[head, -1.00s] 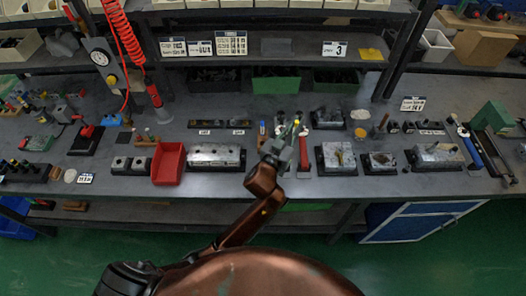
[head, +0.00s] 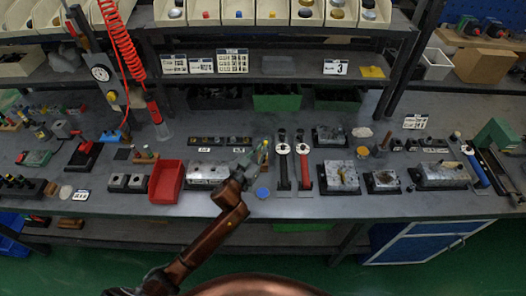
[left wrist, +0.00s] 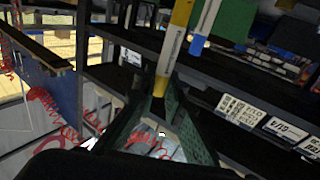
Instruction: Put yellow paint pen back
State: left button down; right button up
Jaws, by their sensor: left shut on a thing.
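My left gripper (head: 253,161) is over the middle of the bench, near the front of a row of valve parts. In the left wrist view its two dark green fingers (left wrist: 163,88) are shut on the yellow paint pen (left wrist: 176,42), whose lower end is between the fingertips. A second pen, grey-white with a blue end (left wrist: 204,27), stands beside the yellow one in that view; I cannot tell whether it touches it. In the head view the pens are small and partly merged with the gripper. My right gripper is not in view.
A red bin (head: 167,183) and a metal valve block (head: 207,172) lie left of the gripper. A blue disc (head: 262,192) lies in front. Shelves with bins (head: 240,12) rise behind.

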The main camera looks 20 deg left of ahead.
pick_arm(q)
jog(key=f, duration=0.2)
jog(key=a+f+b, duration=0.1)
jog(key=f, duration=0.1)
jog(key=shift+w+f, duration=0.1)
jog(key=shift+f, duration=0.1)
jog(key=shift+f, duration=0.1)
jog(key=c, duration=2)
grip_release()
jog(key=p+v, duration=0.1)
jog(key=v, duration=1.1)
